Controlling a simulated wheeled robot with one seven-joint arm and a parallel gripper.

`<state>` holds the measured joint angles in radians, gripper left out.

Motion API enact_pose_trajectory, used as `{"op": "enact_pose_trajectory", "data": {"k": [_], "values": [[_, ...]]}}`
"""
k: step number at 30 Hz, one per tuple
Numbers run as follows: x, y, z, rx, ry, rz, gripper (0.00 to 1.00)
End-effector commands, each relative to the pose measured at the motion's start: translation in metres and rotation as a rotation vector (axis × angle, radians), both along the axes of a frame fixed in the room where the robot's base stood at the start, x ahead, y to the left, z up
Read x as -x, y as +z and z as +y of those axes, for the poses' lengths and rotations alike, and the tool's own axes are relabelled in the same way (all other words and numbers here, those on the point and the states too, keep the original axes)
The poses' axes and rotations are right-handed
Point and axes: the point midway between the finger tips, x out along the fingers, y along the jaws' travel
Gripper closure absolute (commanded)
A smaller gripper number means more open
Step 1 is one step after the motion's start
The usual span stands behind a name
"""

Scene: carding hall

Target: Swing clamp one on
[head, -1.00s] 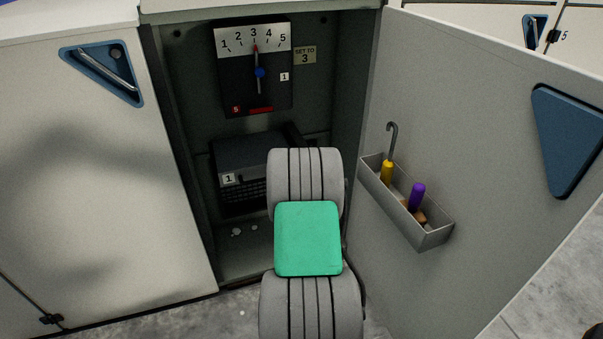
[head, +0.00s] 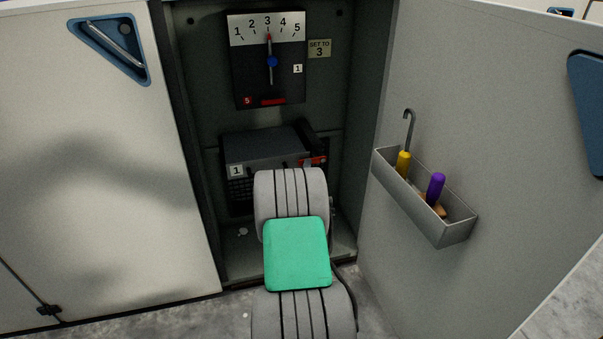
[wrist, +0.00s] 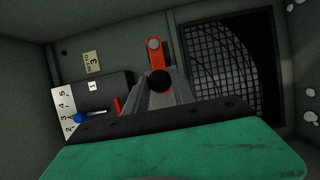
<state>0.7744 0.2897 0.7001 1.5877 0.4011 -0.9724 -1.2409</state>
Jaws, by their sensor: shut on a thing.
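Clamp one (head: 313,162) is a red arm at the right end of the dark box marked 1 in the open cabinet; my arm covers part of the area in front of it. In the wrist view the red clamp arm (wrist: 156,57) has a grey bolt at its far end and a black knob (wrist: 160,82) at its near end. My gripper (wrist: 161,86) is shut on the black knob, with one grey finger on each side. In the head view my gripper is hidden behind my arm.
The dial panel (head: 268,85) has its pointer at 3, beside a SET TO 3 plate (head: 319,48). The open door at right carries a tray (head: 455,234) with a yellow-handled hook (head: 404,160) and a purple-handled tool (head: 436,186). A mesh (wrist: 225,70) lies right of the clamp.

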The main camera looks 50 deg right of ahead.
Motion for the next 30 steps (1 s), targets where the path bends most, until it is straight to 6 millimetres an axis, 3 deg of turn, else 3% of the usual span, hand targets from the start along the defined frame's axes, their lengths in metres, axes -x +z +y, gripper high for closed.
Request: {"op": "enact_pose_trajectory", "data": {"k": [12, 13, 15, 20, 30], "values": [[0.0026, -0.0017, -0.0019, 0.006, -0.005, 0.008, 1.00], [0.0027, -0.0018, -0.0020, 0.005, -0.005, 0.008, 0.68], [0.0026, -0.0018, -0.0018, 0.005, -0.005, 0.008, 0.62], [0.0015, -0.0014, -0.0011, 0.005, -0.003, 0.006, 0.49], [0.0053, -0.0003, 0.0066, 0.005, -0.002, 0.008, 0.49]]}}
